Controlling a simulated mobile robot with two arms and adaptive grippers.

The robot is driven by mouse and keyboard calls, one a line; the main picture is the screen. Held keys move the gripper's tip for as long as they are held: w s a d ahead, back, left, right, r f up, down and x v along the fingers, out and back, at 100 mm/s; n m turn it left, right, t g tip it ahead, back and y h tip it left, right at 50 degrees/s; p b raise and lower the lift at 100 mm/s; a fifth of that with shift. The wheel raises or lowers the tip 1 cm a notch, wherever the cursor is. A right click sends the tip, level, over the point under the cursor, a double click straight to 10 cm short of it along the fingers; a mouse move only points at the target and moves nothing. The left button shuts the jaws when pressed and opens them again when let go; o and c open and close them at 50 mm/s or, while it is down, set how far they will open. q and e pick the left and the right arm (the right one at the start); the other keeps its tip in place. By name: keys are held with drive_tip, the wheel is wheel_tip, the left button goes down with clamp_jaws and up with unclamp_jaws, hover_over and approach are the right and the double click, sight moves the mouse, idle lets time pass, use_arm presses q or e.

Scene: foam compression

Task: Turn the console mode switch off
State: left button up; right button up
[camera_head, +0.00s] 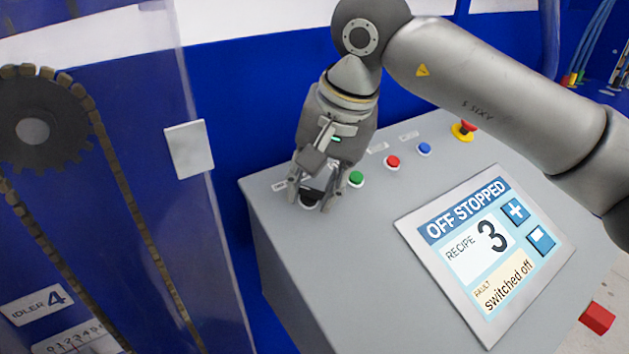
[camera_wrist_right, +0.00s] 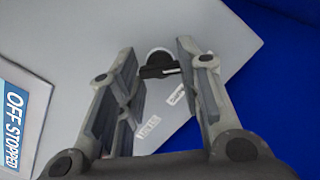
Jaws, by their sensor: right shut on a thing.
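The console mode switch (camera_head: 311,197) is a black knob on a pale round base at the near left corner of the grey console top. In the right wrist view, the black knob (camera_wrist_right: 157,71) lies between the fingertips, with a white mark on its handle. My right gripper (camera_head: 317,192) points down over the switch and is shut on its knob, partly hiding it. The console screen (camera_head: 487,250) reads "OFF STOPPED", recipe 3, and fault "switched off". My left gripper is out of view.
Green (camera_head: 356,178), red (camera_head: 392,161) and blue (camera_head: 424,148) buttons and a red emergency stop (camera_head: 466,129) run along the console's back edge. A clear guard panel (camera_head: 189,148) with a chain and sprocket (camera_head: 33,130) stands at left. Blue wall lies behind.

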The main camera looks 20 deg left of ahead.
drive_tip(key=o, duration=1)
drive_tip(key=v, duration=1.2)
